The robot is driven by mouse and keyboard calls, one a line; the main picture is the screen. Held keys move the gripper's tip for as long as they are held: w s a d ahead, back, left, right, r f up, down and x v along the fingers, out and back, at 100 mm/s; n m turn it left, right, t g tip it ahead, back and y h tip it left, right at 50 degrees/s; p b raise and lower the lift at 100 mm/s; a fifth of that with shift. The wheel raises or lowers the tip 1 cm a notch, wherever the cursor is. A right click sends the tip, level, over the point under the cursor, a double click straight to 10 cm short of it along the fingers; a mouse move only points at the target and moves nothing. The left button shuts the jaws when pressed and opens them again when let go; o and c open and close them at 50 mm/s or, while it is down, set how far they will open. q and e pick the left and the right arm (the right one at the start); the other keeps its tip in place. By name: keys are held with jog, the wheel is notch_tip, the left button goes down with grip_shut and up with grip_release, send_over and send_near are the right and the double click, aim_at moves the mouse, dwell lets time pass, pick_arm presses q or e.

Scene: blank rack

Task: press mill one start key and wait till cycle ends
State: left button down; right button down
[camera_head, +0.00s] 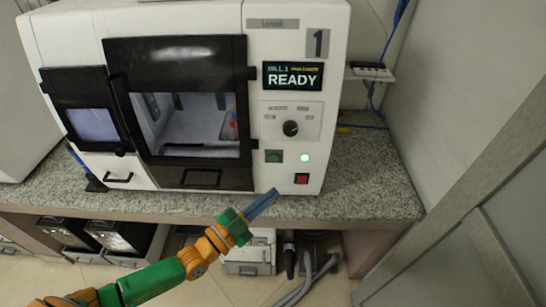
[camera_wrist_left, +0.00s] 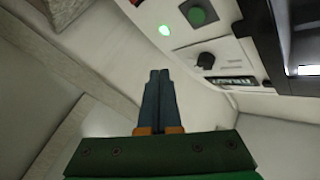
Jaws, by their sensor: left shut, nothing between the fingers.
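The white mill marked 1 (camera_head: 255,25) stands on a stone counter. Its display (camera_head: 292,76) reads READY. Its dark-framed door (camera_head: 185,160) looks shut, with a lit chamber behind the glass. The green start key (camera_head: 273,156) is on the lower right panel, beside a lit green lamp (camera_head: 305,158) and above a red key (camera_head: 301,179). My left gripper (camera_head: 273,193) is shut and empty, just below and in front of the panel, apart from the keys. In the left wrist view its fingers (camera_wrist_left: 158,75) point up, with the green key (camera_wrist_left: 197,16) and lamp (camera_wrist_left: 164,30) beyond. My right gripper is not seen.
A black knob (camera_head: 290,128) sits above the keys. The stone counter (camera_head: 375,180) is bare to the right of the mill. A small power strip (camera_head: 370,72) and blue cable are behind. Boxes (camera_head: 120,238) and hoses (camera_head: 305,275) are under the counter.

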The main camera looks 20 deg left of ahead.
aim_at(274, 158)
pick_arm(q)
jog(key=shift+a, duration=0.1)
jog(key=w+a+b, duration=0.2)
jog(key=w+b, duration=0.5)
jog(key=w, duration=0.1)
jog(key=shift+w+a+f+b, duration=0.15)
jog(key=shift+w+f+b, duration=0.1)
jog(key=shift+b, duration=0.05)
dwell(1.8)
jog(key=shift+w+a+b, duration=0.1)
jog(key=shift+w+b, duration=0.3)
jog(key=shift+b, duration=0.05)
